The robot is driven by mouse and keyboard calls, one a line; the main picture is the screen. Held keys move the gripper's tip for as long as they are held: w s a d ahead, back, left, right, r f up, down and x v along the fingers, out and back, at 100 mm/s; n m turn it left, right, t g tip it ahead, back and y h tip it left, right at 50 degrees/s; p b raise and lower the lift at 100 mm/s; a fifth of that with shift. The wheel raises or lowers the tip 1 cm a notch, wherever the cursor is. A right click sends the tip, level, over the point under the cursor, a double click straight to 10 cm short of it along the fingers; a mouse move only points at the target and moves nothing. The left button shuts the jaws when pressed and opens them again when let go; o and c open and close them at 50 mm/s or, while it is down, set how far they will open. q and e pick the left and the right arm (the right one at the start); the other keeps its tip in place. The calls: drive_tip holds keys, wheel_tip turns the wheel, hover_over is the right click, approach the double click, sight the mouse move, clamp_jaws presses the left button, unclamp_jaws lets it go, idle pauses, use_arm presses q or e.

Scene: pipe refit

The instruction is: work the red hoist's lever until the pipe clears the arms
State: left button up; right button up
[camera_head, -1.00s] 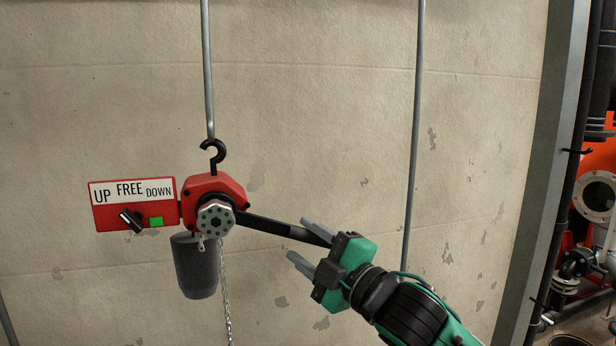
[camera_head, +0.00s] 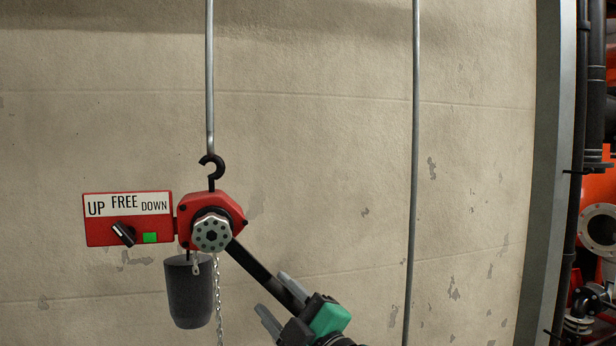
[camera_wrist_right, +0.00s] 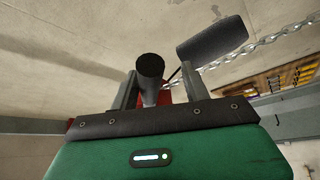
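The red hoist (camera_head: 188,222) hangs by its black hook from a grey rod in the head view. Its black lever (camera_head: 256,268) slopes down to the right. My right gripper (camera_head: 272,293) straddles the lever near its end, with the fingers apart. In the right wrist view, the lever's round end (camera_wrist_right: 150,67) lies between the fingers (camera_wrist_right: 158,90), nearer the left one, with a gap on the right. The selector knob (camera_head: 123,234) tilts toward UP beside a green square (camera_head: 150,238). The pipe and my left gripper are not in view.
A dark chain container (camera_head: 190,292) and a loose chain (camera_head: 218,300) hang under the hoist. A second grey rod (camera_head: 415,150) hangs right of it. A grey post (camera_head: 545,180) and pipework stand at the far right. The wall behind is bare.

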drive_tip(key=shift+a, duration=0.1)
drive_tip(key=d+r+p, duration=0.1)
drive_tip(key=p, duration=0.1)
drive_tip(key=d+r+n+p, duration=0.1)
drive_tip(key=p, duration=0.1)
drive_tip(key=shift+w+r+g, duration=0.35)
drive_tip(key=shift+r+g, duration=0.05)
drive_tip(key=shift+d+r+n+p, duration=0.1)
drive_tip(key=shift+d+n+p, duration=0.2)
drive_tip(key=shift+p, duration=0.05)
drive_tip(key=shift+w, duration=0.1)
drive_tip(key=r+p, duration=0.1)
drive_tip(key=d+r+n+p, duration=0.1)
drive_tip(key=r+p, duration=0.1)
drive_tip(key=p, duration=0.1)
drive_tip(key=shift+w+d+g, duration=0.25)
drive_tip(key=shift+d+g, duration=0.05)
drive_tip(key=shift+g, duration=0.1)
drive_tip(key=shift+d+r+n+p, duration=0.1)
drive_tip(key=shift+d+n+p, duration=0.15)
drive_tip(key=shift+n+p, duration=0.2)
